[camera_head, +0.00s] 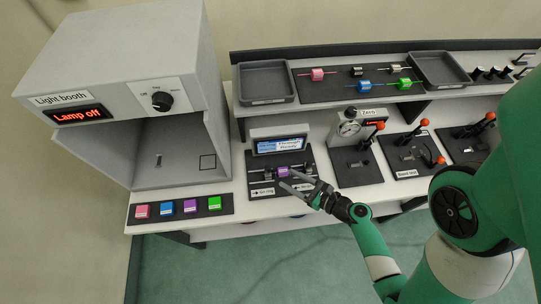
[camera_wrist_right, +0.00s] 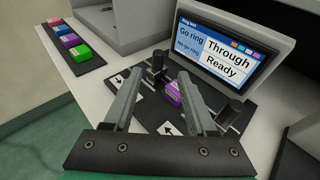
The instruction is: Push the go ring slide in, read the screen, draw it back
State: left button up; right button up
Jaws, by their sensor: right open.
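The gauge stand (camera_head: 258,185) has a small screen (camera_head: 278,146), which also shows in the right wrist view (camera_wrist_right: 222,52). It reads "Go ring Through" and, below, "Ready" on the no-go line. A purple piece (camera_wrist_right: 173,93) sits in the middle of the stand. The black go ring slide (camera_wrist_right: 153,76) stands close to its left; whether the ring is around the piece is unclear. Another black slide (camera_wrist_right: 232,113) stands to the right. My right gripper (camera_head: 288,180) is open, its fingertips either side of the left slide in the wrist view (camera_wrist_right: 160,77). Contact cannot be told. My left gripper is out of view.
A strip of coloured blocks (camera_head: 179,208) and the light booth (camera_head: 125,85), reading "Lamp off", stand to the left. A dial gauge stand (camera_head: 349,128) and lever fixtures (camera_head: 412,155) stand to the right. Trays (camera_head: 266,82) and a coloured-part rack are on the shelf behind.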

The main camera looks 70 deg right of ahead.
aim_at(268, 167)
jog(key=shift+g+y, duration=0.3)
jog(key=shift+g, duration=0.3)
jog(key=x, duration=0.3)
jog(key=p+x, duration=0.1)
jog(key=x, duration=0.3)
jog(key=r+x, duration=0.1)
jog(key=x, duration=0.2)
jog(key=shift+w+d+f+p, duration=0.1)
jog(key=shift+w+p, duration=0.25)
jog(key=shift+p, duration=0.05)
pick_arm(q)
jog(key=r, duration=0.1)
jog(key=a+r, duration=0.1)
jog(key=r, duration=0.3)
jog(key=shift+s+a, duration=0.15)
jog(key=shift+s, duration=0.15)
pick_arm(e)
grip_shut()
